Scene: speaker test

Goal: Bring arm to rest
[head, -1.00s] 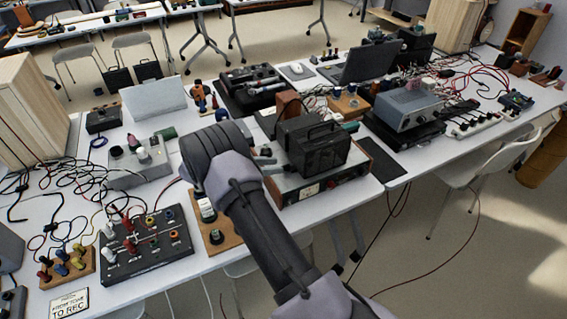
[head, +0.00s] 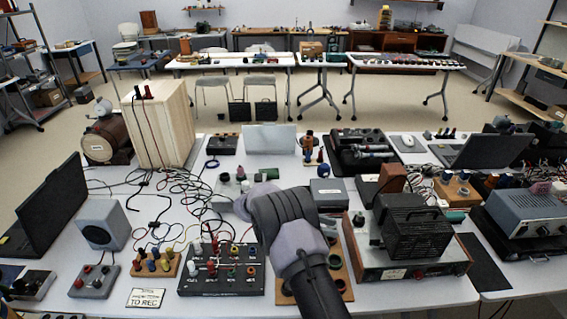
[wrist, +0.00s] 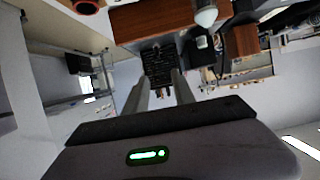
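My arm reaches up from the bottom of the head view over the front of the white table (head: 395,295). Its dark, rounded joint hides part of the table top behind a black terminal board (head: 222,283). My gripper cannot be made out in the head view. In the wrist view, my gripper (wrist: 160,84) shows as two grey fingers with a gap between them, so it is open. I see nothing held in the gap. A dark, slatted surface shows beyond the fingers, apart from them.
A wooden speaker cabinet (head: 160,125), a laptop (head: 45,208) and loose cables stand left. A grey device (head: 522,212) stands further right. Open floor lies behind the table.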

